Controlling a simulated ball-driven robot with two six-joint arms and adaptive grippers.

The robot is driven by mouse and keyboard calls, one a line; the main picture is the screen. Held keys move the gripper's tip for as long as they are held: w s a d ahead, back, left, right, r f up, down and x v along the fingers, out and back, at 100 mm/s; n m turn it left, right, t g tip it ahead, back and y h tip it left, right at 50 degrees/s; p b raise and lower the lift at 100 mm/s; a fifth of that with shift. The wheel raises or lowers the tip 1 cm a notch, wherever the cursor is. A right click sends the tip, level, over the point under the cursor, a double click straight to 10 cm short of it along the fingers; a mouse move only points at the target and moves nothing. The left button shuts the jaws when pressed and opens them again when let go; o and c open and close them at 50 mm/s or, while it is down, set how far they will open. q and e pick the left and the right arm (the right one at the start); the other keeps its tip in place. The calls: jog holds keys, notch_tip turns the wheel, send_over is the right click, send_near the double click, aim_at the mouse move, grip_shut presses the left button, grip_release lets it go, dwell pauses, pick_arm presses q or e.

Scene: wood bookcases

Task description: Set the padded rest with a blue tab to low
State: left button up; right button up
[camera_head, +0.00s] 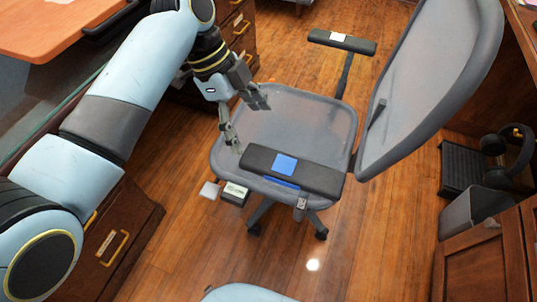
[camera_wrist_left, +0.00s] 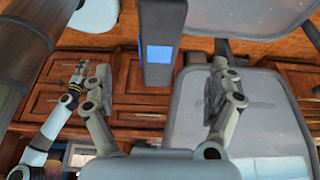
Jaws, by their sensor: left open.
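The padded rest with a blue tab (camera_head: 318,178) is the near dark armrest of a grey mesh office chair (camera_head: 288,112). Its blue square shows on top, with a blue strip along its near lower edge. In the left wrist view, the rest (camera_wrist_left: 162,22) stands end-on ahead, between the finger lines. My left gripper (camera_head: 250,124) is open and empty, just beyond the rest's left end, and appears apart from it. My right gripper (camera_wrist_left: 79,74) is small at the left of the left wrist view; its fingers are too small to judge.
The other armrest, with a white tab (camera_head: 340,41), is at the chair's far side. The tilted backrest (camera_head: 425,85) rises at right. Wooden drawers (camera_head: 112,240) stand at left and a grey bin (camera_head: 472,212) at right. Wooden floor is clear in front.

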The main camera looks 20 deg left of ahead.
aim_at(270, 160)
pick_arm(q)
jog(key=shift+d+f, duration=0.2)
jog(key=shift+f, duration=0.1)
jog(key=b+x, duration=0.2)
jog(key=x, duration=0.6)
jog(key=shift+d+f, duration=0.15)
jog(key=shift+f, duration=0.2)
jog(key=shift+d+f, duration=0.25)
jog(key=shift+f, duration=0.3)
